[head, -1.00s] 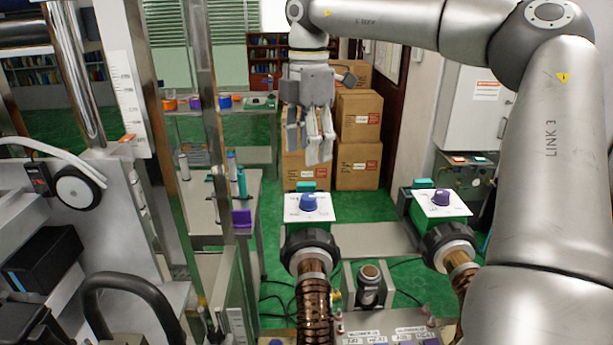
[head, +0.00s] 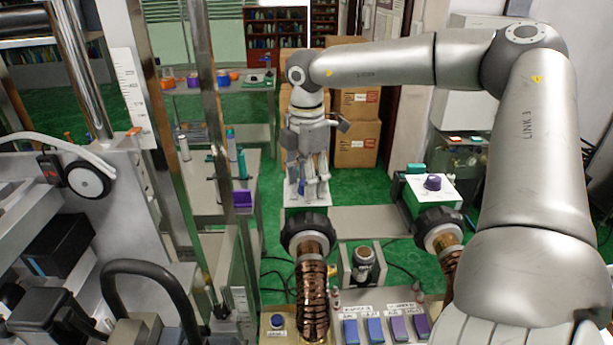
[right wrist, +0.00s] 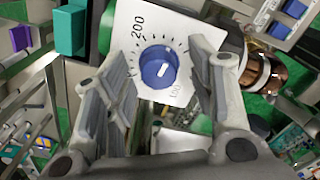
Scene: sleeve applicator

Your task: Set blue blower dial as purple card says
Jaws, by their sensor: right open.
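A white mark shows on the knob. My right gripper (right wrist: 158,52) is open, with one finger on each side of the knob, apart from it. Blue and purple tiles (head: 398,328) stand at the bottom; I cannot tell whether any is the purple card. My left gripper is out of view.
A second blower with a purple dial (head: 433,182) stands to the right. Black-collared copper nozzles (head: 313,285) are in front. A metal table (head: 220,225) with bottles and a purple block (head: 243,199) is at left. Boxes (head: 357,143) stand behind on the green floor.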

